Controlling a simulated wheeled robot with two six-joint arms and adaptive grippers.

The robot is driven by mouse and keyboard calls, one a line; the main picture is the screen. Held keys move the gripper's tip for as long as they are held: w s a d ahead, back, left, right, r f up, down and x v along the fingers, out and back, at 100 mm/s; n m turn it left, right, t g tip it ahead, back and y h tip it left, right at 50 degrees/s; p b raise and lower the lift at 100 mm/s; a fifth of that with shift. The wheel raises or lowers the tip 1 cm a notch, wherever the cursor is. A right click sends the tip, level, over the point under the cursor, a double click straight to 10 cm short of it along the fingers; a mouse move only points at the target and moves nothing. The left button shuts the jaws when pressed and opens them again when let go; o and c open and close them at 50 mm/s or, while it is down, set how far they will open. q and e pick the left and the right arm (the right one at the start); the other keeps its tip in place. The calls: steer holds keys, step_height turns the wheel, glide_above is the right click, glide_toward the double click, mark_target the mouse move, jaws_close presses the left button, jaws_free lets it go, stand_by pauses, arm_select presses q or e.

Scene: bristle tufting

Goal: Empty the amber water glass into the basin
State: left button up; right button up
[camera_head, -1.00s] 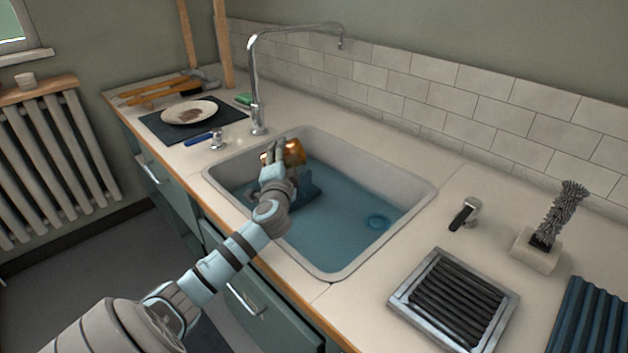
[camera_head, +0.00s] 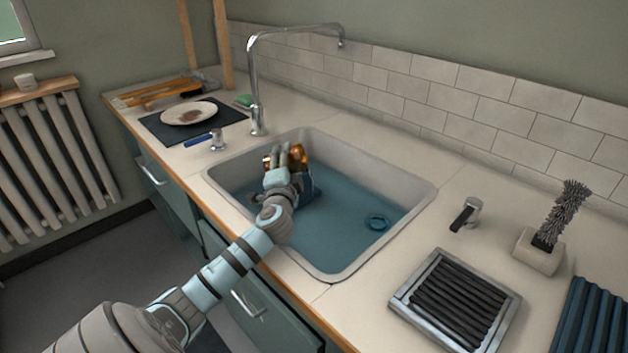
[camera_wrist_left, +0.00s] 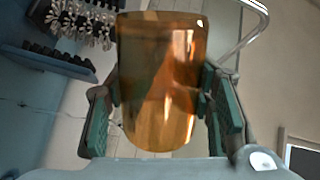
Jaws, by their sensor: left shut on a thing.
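The amber water glass (camera_head: 301,153) is over the left part of the basin (camera_head: 385,178), largely hidden behind my left gripper (camera_head: 284,158) in the head view. In the left wrist view the amber glass (camera_wrist_left: 160,85) stands between the two green-padded fingers of my left gripper (camera_wrist_left: 160,108), which is shut on its sides. The glass is see-through; whether water is in it I cannot tell. Its tilt is hard to judge. My right gripper is out of view.
A tall chrome tap (camera_head: 254,90) arches behind the basin's left end. A plate (camera_head: 188,113) on a dark mat is to the left. A ribbed tray (camera_head: 455,300), a small tap (camera_head: 467,214) and a brush in a holder (camera_head: 540,252) stand right of the basin.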

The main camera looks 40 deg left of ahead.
arm_select(q)
steer(key=shift+w+d+r+m+p, duration=0.2)
steer(key=shift+r+m+p, duration=0.1)
steer(key=shift+m, duration=0.1)
steer(key=shift+w+d+r+m+p, duration=0.15)
steer(key=shift+m+p, duration=0.15)
steer(key=shift+m, duration=0.2)
steer(key=shift+m, duration=0.3)
stand_by(0.5)
steer(key=shift+f+m+p, duration=0.4)
steer(key=shift+m, duration=0.1)
steer(key=shift+r+m+p, duration=0.15)
steer(key=shift+m+p, duration=0.15)
steer(key=shift+p, duration=0.1)
stand_by(0.3)
